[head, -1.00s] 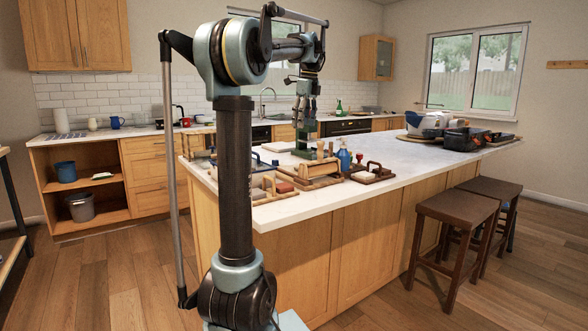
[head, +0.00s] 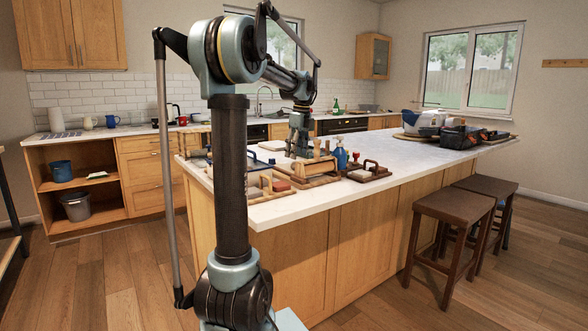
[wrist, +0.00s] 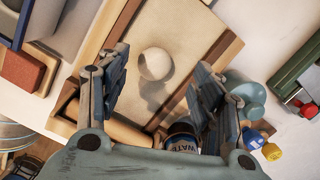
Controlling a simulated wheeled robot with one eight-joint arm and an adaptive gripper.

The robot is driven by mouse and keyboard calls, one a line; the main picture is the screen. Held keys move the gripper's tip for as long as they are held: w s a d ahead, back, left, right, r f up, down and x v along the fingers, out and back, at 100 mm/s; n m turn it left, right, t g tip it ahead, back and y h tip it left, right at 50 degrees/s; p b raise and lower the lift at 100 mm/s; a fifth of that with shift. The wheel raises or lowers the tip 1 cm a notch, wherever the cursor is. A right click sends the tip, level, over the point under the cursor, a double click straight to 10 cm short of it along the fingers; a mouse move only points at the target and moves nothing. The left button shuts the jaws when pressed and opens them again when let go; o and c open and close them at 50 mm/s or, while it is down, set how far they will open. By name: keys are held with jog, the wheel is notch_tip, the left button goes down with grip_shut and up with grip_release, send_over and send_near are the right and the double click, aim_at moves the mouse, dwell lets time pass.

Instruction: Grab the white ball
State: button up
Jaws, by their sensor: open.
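The white ball (wrist: 155,63) rests on the pale surface of a wood-edged tray (wrist: 227,47) in the wrist view. My gripper (wrist: 162,75) is open, with its two fingers on either side of the ball in the picture and empty space between them. I cannot tell how far above the ball the fingertips are. In the head view, my gripper (head: 298,150) is low over the tools on the island. The ball cannot be made out there.
A blue bottle (head: 341,155) stands right of my gripper on the island (head: 400,152). A reddish-brown block (wrist: 28,68) lies left. Two stools (head: 447,213) stand at the island's front. The island's middle is clear.

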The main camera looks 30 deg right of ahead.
jog(key=shift+s+a+f, duration=0.1)
jog(key=shift+a+f, duration=0.05)
jog(key=shift+f, duration=1)
jog(key=shift+a+f, duration=0.1)
jog(key=shift+f, duration=1.05)
jog(key=shift+c, duration=0.5)
jog(key=c, duration=1.1)
